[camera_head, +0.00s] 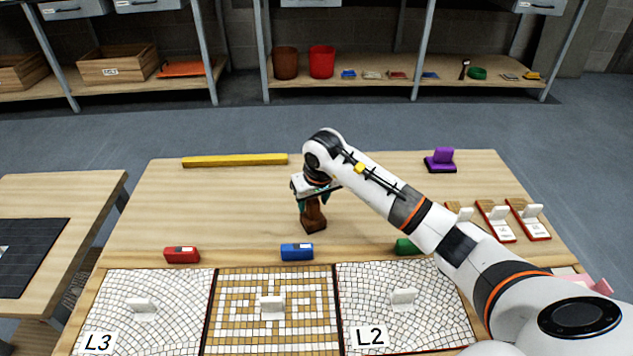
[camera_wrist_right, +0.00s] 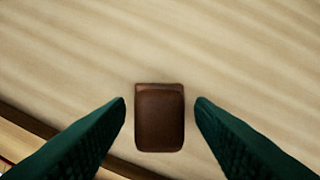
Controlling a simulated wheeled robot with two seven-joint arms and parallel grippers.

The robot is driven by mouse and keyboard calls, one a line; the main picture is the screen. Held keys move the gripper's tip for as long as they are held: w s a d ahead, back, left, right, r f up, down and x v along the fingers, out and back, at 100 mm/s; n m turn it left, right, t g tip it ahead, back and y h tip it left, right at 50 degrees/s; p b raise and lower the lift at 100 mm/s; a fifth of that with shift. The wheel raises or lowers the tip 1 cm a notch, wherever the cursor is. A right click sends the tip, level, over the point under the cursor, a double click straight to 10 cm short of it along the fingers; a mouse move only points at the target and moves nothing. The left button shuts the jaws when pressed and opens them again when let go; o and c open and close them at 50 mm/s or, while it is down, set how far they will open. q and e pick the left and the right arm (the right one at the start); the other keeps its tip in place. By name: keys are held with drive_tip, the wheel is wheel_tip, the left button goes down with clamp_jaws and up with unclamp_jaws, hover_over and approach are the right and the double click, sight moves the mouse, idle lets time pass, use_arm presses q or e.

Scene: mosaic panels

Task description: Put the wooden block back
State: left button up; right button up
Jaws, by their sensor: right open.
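The wooden block (camera_head: 313,218) is dark brown and stands on the light wood table (camera_head: 230,205), a little behind the blue item. In the right wrist view the block (camera_wrist_right: 159,118) lies between the two dark green fingers, with a gap on each side. My right gripper (camera_head: 313,200) is above and around the block, open and pointing down; its fingertips (camera_wrist_right: 160,106) do not touch the block. Part of the block is hidden by the gripper in the head view. My left gripper is not in view.
Mosaic panels (camera_head: 203,310) with white handles line the table's front. Red (camera_head: 182,255), blue (camera_head: 297,252) and green (camera_head: 406,246) items lie behind them. A yellow bar (camera_head: 235,160) and a purple item (camera_head: 441,161) are at the back. The table's left middle is clear.

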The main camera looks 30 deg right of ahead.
sight(317, 223)
drive_tip(key=v, duration=0.4)
drive_tip(key=shift+r+p, duration=0.35)
drive_tip(key=shift+p, duration=0.05)
use_arm(q)
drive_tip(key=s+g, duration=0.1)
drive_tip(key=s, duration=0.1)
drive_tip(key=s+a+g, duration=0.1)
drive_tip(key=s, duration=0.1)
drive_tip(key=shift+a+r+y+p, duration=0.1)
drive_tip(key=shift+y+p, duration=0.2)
drive_tip(key=shift+p, duration=0.05)
use_arm(e)
drive_tip(key=v, duration=0.5)
drive_tip(key=shift+f, duration=0.1)
